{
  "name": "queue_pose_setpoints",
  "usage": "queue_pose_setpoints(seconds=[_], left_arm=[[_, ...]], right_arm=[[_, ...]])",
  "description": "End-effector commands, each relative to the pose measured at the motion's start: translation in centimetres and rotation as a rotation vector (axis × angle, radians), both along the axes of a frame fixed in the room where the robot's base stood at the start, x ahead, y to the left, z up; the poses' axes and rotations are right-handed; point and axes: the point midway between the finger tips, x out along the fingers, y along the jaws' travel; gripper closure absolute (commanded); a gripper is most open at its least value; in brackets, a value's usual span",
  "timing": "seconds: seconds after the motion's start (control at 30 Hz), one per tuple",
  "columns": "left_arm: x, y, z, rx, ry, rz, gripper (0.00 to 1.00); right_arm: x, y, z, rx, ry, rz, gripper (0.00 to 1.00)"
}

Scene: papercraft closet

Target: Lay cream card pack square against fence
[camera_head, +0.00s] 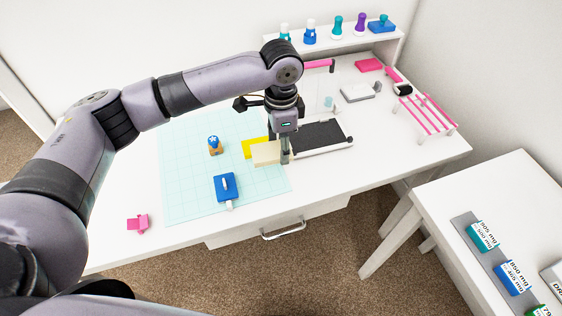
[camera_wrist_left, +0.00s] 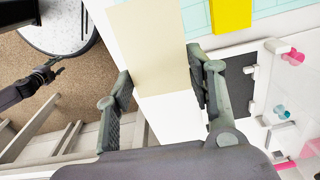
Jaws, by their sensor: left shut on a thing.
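The cream card pack (camera_head: 265,154) is a pale flat block near the right edge of the cutting mat. My left gripper (camera_head: 285,156) is shut on it, with the fingers pointing down. In the left wrist view the pack (camera_wrist_left: 150,48) extends forward from between the two fingers (camera_wrist_left: 158,90). I cannot tell whether its underside touches the surface. A yellow angled piece (camera_head: 249,150), possibly the fence, lies just behind the pack; it also shows in the left wrist view (camera_wrist_left: 230,14).
The pale cutting mat (camera_head: 185,190) holds a blue block with a handle (camera_head: 227,187) and an orange-and-blue stamp (camera_head: 214,146). A black-topped trimmer board (camera_head: 320,136) stands right of the gripper. A pink piece (camera_head: 137,222) lies at the front left. A pink-barred rack (camera_head: 427,114) is far right.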

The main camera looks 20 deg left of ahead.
Motion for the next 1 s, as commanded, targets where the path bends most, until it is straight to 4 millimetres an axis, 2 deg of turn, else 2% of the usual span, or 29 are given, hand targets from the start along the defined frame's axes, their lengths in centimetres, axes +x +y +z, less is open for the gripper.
queue_pose_setpoints(seconds=[0.03, 0.2, 0.4, 0.57, 0.77, 0.87, 1.0], left_arm=[[0.1, 0.0, 1.6, -0.002, -0.005, -0.001, 0.79], [0.1, -0.1, 5.6, -0.002, -0.003, -0.001, 0.79], [0.0, -0.1, 8.3, 0.0, -0.001, 0.0, 0.79], [0.0, 0.0, 9.0, 0.0, 0.0, 0.001, 0.79], [-1.1, 0.8, 8.5, 0.003, -0.005, 0.098, 0.79], [-2.6, 1.7, 7.7, 0.003, -0.011, 0.229, 0.79], [-5.7, 3.1, 6.6, 0.001, -0.016, 0.464, 0.79]], right_arm=[[0.0, 0.0, -0.1, 0.0, 0.0, 0.0, 0.6], [0.0, 0.0, -0.2, 0.0, 0.0, 0.0, 0.6], [0.0, 0.0, -0.3, 0.0, 0.0, 0.0, 0.6], [0.0, 0.0, -0.3, 0.0, 0.0, 0.0, 0.6], [0.0, 0.0, -0.3, 0.0, 0.0, 0.0, 0.6], [0.0, 0.0, -0.3, 0.0, 0.0, 0.0, 0.6], [0.0, 0.0, -0.3, 0.0, 0.001, 0.0, 0.6]])
